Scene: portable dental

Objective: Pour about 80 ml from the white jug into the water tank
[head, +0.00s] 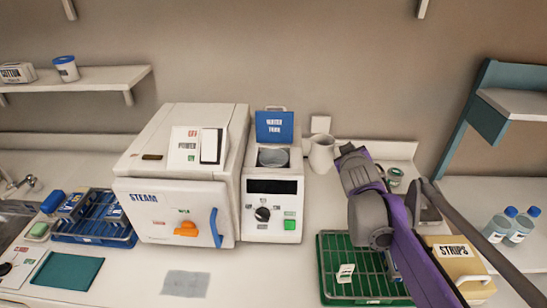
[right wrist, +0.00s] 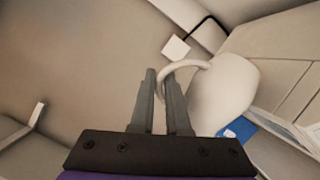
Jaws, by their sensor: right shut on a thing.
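The white jug (head: 322,154) stands upright just right of the water tank unit, near the back wall. Whether its base touches the counter is hard to tell. My right gripper (head: 345,153) reaches it from the right. In the right wrist view the fingers (right wrist: 167,78) are shut on the handle of the jug (right wrist: 228,92). The water tank (head: 272,157) has an open round mouth on top of the white control unit. Its blue labelled lid (head: 275,127) is raised behind the mouth. The jug's contents are hidden. My left gripper is not in view.
The steam sterilizer (head: 175,205) stands left of the tank. A green rack tray (head: 330,283) lies below my right arm. A strips box (head: 462,270) and bottles (head: 497,224) are at the right. A blue tray (head: 122,240) is at the left. The front middle counter is mostly clear.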

